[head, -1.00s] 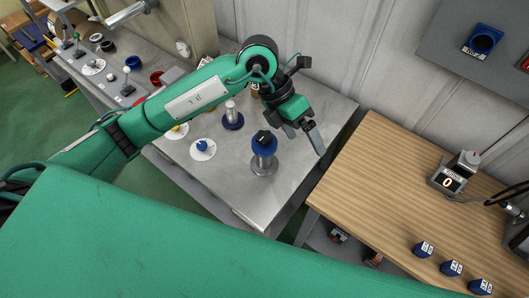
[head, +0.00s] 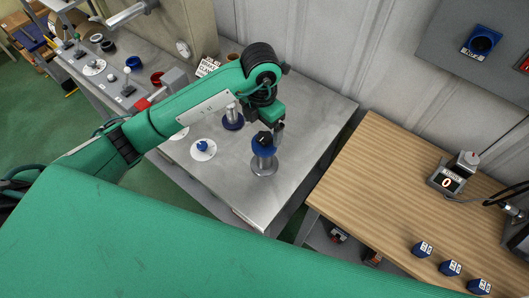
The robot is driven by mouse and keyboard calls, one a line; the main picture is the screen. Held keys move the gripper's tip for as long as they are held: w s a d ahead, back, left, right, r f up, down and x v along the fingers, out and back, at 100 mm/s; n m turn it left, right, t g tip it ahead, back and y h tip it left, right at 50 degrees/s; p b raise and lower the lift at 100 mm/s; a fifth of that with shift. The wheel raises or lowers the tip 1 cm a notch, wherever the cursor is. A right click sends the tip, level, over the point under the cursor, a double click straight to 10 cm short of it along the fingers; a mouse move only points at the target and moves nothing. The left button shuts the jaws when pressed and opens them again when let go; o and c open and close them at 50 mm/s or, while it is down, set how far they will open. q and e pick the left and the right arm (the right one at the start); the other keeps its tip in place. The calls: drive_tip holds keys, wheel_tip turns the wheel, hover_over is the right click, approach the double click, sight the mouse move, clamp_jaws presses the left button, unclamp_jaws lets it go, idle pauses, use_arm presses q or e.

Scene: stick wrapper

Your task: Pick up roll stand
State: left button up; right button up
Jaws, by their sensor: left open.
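The roll stand (head: 263,164) stands upright on the grey metal table (head: 310,112). I take it to be the piece with a round metal base, a short silver post and a blue top with a black knob. My left gripper (head: 275,131) is at the stand's blue top, pointing down, with a grey finger just behind and right of the knob. Its jaws are open, though the arm and the stand's top hide part of them. I cannot tell whether a finger touches the stand. My right gripper is not in view.
A silver post on a blue base (head: 233,118) and a white disc with a blue knob (head: 203,149) stand left of the stand. A wooden table (head: 400,190) at right holds a counter box (head: 447,180) reading 0 and several blue blocks (head: 451,267).

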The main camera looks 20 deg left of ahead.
sight(264, 137)
use_arm(q)
drive_tip(key=shift+f, duration=0.75)
drive_tip(key=shift+d+f+p, duration=0.1)
drive_tip(key=shift+f+p, duration=0.3)
drive_tip(key=shift+p, duration=0.1)
drive_tip(key=f+p, duration=0.2)
drive_tip(key=f, duration=0.1)
drive_tip(key=shift+d+f, duration=0.1)
drive_tip(key=shift+d, duration=0.1)
drive_tip(key=shift+f, duration=0.7)
clamp_jaws()
